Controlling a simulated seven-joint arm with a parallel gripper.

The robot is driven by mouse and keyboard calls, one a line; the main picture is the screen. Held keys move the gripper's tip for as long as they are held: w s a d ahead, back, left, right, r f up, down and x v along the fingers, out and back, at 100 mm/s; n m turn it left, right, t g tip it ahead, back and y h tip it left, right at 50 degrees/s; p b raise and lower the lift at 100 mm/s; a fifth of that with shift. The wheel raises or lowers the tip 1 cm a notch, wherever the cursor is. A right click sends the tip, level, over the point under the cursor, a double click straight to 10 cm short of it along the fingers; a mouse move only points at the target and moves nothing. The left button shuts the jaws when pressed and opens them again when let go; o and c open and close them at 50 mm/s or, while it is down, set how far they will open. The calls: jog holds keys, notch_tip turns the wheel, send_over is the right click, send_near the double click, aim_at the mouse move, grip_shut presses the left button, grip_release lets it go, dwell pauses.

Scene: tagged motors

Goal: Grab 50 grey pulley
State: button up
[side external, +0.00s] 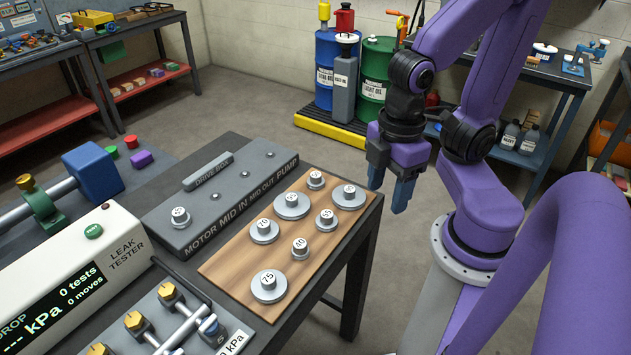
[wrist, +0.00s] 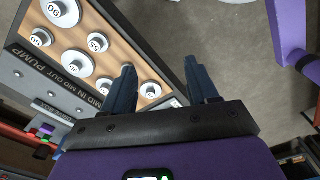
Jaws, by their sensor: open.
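The 50 grey pulley (side external: 316,180) is a small disc with a raised, numbered hub. It stands at the far end of a wooden board (side external: 225,270), near the word PUMP on the drive box. It also shows at the upper left of the wrist view (wrist: 38,39). My gripper (side external: 389,192) is open and empty, to the right of the board and above it. In the wrist view its two dark blue fingers (wrist: 160,66) are spread apart near the board's edge, away from the 50 pulley. Nothing hides the pulley.
The larger 90 pulley (side external: 349,197) stands close beside the 50. Several other grey pulleys, including the 55 (side external: 326,221), 40 (side external: 299,249) and 75 (side external: 269,288), share the board. Space above the board is free.

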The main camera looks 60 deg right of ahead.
dwell(0.3)
jog(key=w+d+f+m+g+y, duration=0.25)
jog(key=w+d+m, duration=0.4)
jog(key=m, duration=0.45)
jog(key=w+d+f+m+g+y, duration=0.1)
jog(key=w+d+f+m+y, duration=0.35)
jog(key=w+m, duration=0.5)
jog(key=w+d+f+m+t+y, duration=0.2)
jog(key=d+m+t+y, duration=0.15)
jog(key=d+m, duration=0.6)
jog(key=m+t, duration=0.7)
send_near(318, 174)
jog(key=a, duration=0.1)
jog(key=w+f, duration=0.1)
jog(key=a, duration=0.1)
jog(key=shift+w+a+f+h, duration=0.3)
jog(key=shift+a+f+h, duration=0.05)
jog(key=shift+r+x, duration=0.2)
jog(key=shift+x, duration=2.6)
jog(key=c, duration=0.8)
